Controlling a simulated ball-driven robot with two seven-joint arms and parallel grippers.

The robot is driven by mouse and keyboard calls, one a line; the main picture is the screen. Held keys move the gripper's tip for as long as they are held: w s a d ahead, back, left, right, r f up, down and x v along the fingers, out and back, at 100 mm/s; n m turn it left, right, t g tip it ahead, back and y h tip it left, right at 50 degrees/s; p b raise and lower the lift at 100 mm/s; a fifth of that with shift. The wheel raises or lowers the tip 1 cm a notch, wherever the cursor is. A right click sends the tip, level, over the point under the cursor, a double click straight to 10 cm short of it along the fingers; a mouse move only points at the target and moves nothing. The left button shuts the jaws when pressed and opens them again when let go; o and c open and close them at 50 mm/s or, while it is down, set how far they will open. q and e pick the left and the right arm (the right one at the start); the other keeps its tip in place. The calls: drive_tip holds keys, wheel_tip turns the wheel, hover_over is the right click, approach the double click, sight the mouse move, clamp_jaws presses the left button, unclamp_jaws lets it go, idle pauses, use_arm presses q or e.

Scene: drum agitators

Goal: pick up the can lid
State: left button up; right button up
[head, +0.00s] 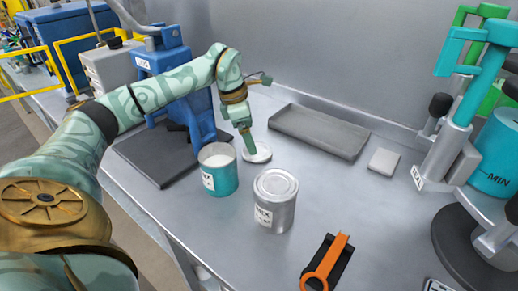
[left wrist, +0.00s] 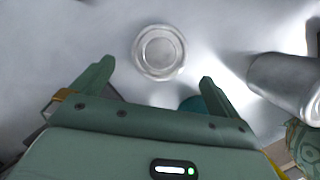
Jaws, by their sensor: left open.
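The can lid (head: 257,154) is a round, pale metal disc lying flat on the grey bench behind the teal can. In the left wrist view the lid (left wrist: 158,51) lies beyond my open fingertips, roughly centred between them. My left gripper (head: 249,145) points down just above the lid in the head view; its fingers (left wrist: 155,72) are apart with nothing between them. The teal can (head: 219,170) is open, with pale contents, and stands left of the lid. A silver can (head: 275,202) with a closed top stands in front. My right gripper is not in view.
A grey tray (head: 318,132) lies behind the lid, with a small pale block (head: 383,161) to its right. A blue machine (head: 160,75) stands left. An orange tool (head: 325,264) lies in front. A teal agitator (head: 480,90) stands right. The bench between is clear.

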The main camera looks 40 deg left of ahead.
use_arm(q)
drive_tip(key=b+x, duration=0.2)
drive_tip(key=x, duration=0.3)
drive_tip(key=shift+w+f, duration=0.2)
drive_tip(key=shift+f, duration=0.1)
drive_tip(key=shift+s+d+r, duration=0.1)
drive_tip(key=shift+r, duration=0.05)
drive_tip(key=shift+c, duration=0.7)
drive_tip(key=c, duration=0.8)
